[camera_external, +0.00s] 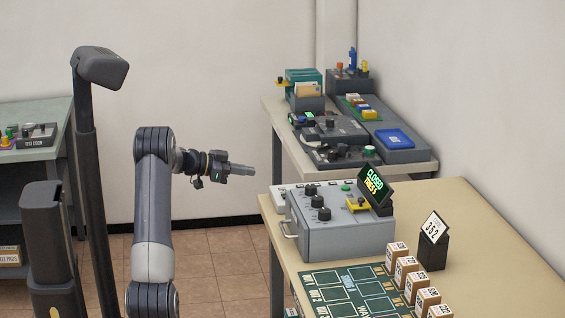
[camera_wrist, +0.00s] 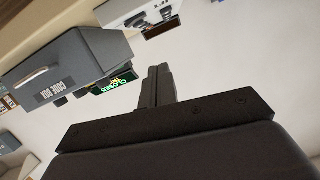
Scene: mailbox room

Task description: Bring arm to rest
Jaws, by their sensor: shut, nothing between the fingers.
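My gripper (camera_external: 243,170) is shut and empty in the external view. It points right in open air, above and to the left of a grey box with knobs (camera_external: 335,228), and touches nothing. My arm (camera_external: 153,205) rises from the lower left and bends at its top toward the gripper. In the wrist view my gripper's two fingers (camera_wrist: 158,84) lie together with nothing between them. That view is tilted, and the grey box, lettered "CODE BOX" (camera_wrist: 78,62), shows at its left, apart from the fingers.
The front table (camera_external: 500,250) holds the grey box, a green sign reading "CLOSED" (camera_external: 375,187), a stand with a number card (camera_external: 434,240), a green board (camera_external: 350,292) and several small boxes. A back table (camera_external: 275,105) holds devices and a blue tray (camera_external: 395,139). Tiled floor (camera_external: 225,265) is open between.

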